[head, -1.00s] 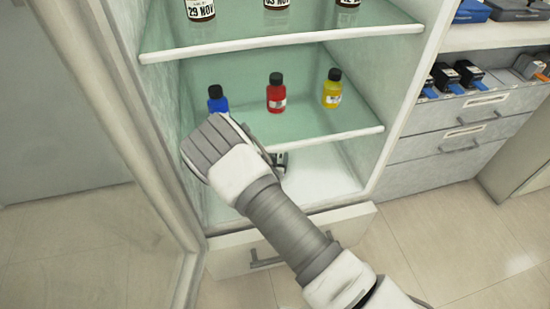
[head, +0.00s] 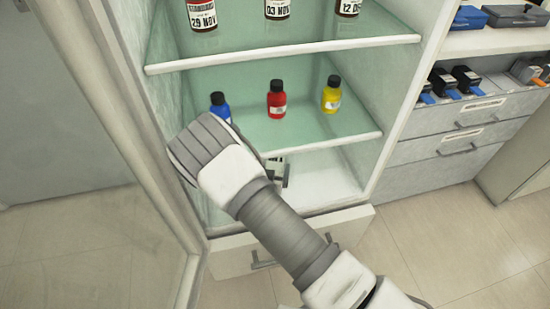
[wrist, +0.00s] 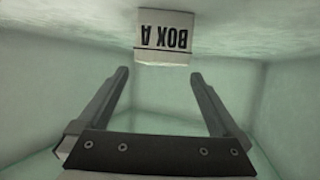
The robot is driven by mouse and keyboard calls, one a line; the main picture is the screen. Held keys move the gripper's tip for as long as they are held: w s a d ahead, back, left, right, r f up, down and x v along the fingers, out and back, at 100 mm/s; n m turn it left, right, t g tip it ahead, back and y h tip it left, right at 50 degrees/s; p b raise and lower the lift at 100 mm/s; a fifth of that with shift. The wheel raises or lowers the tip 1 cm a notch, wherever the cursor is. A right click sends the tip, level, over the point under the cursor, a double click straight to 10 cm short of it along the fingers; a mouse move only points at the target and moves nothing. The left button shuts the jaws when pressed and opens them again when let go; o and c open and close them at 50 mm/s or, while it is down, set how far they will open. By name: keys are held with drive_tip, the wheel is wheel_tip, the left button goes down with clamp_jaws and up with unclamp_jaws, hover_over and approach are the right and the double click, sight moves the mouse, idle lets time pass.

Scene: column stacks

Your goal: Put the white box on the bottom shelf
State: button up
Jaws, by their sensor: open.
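The white box (wrist: 163,38), labelled "BOX A", shows upside down at the top middle of the wrist view. It appears to rest on a pale surface inside the bottom compartment. My gripper (wrist: 158,76) is open, its two fingers apart and nothing between them. The box lies beyond the fingertips, and I see no finger closed on it. In the head view my arm reaches into the cabinet above the bottom shelf (head: 325,185). My wrist hides most of the gripper there, and I cannot make out the box clearly.
Blue (head: 220,107), red (head: 277,100) and yellow (head: 332,95) bottles stand on the middle shelf (head: 330,143), just above my arm. Labelled jars (head: 202,15) stand on the shelf above. The open glass door (head: 125,150) is at the left. The bottom shelf's right side is clear.

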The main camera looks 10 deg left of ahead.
drive_tip(key=p+v, duration=0.1)
drive_tip(key=v, duration=0.5)
drive_tip(key=shift+s+p, duration=0.2)
drive_tip(key=shift+p, duration=0.1)
